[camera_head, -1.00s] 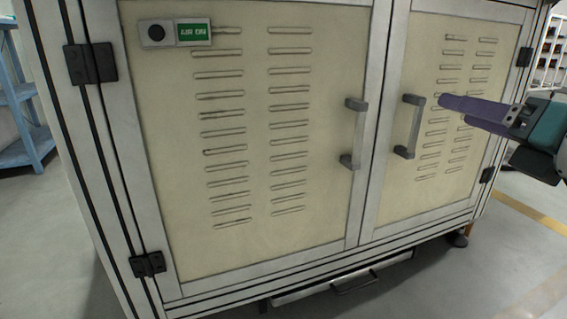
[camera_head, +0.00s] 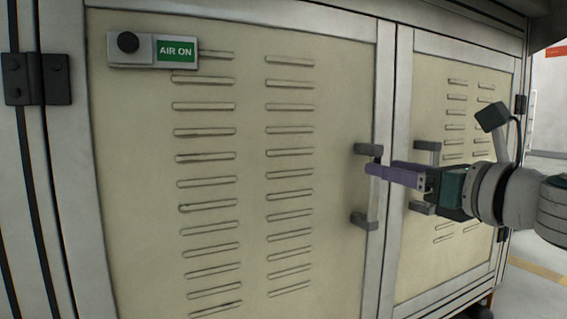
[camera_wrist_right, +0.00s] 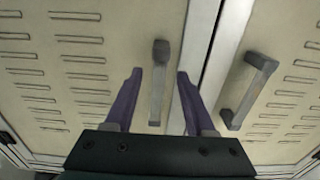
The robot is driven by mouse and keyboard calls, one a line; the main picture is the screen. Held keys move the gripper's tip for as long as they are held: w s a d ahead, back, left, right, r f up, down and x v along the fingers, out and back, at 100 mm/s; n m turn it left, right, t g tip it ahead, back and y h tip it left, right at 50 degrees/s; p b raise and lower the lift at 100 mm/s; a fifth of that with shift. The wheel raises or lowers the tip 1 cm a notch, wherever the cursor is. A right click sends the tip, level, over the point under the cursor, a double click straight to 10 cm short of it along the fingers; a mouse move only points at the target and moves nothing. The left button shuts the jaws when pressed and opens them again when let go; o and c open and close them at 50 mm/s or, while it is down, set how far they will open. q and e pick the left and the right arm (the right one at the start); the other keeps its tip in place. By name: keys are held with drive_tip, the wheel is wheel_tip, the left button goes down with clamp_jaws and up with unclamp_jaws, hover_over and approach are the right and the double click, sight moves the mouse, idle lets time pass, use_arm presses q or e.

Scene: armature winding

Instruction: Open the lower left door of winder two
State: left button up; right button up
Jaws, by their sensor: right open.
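The lower left door (camera_head: 150,240) of the cabinet is a cream panel with rows of vent slots, and it is closed. Its grey upright handle (camera_head: 372,205) is by the door's right edge. My right gripper (camera_head: 378,169) comes in from the right, its purple fingers at the handle's upper half. In the right wrist view the handle (camera_wrist_right: 158,85) stands between the two open fingers (camera_wrist_right: 155,88), with gaps on both sides, so it is not gripped. In the head view the fingers cover part of the handle. My left gripper is not in view.
The right door (camera_head: 450,255) is closed, and its own handle (camera_head: 427,146) is partly behind my right gripper. A small box with a black knob and green "AIR ON" label (camera_head: 176,51) sits at the left door's top.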

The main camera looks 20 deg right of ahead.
drive_tip(key=shift+w+a, duration=0.2)
drive_tip(key=shift+w, duration=1.9)
clamp_jaws()
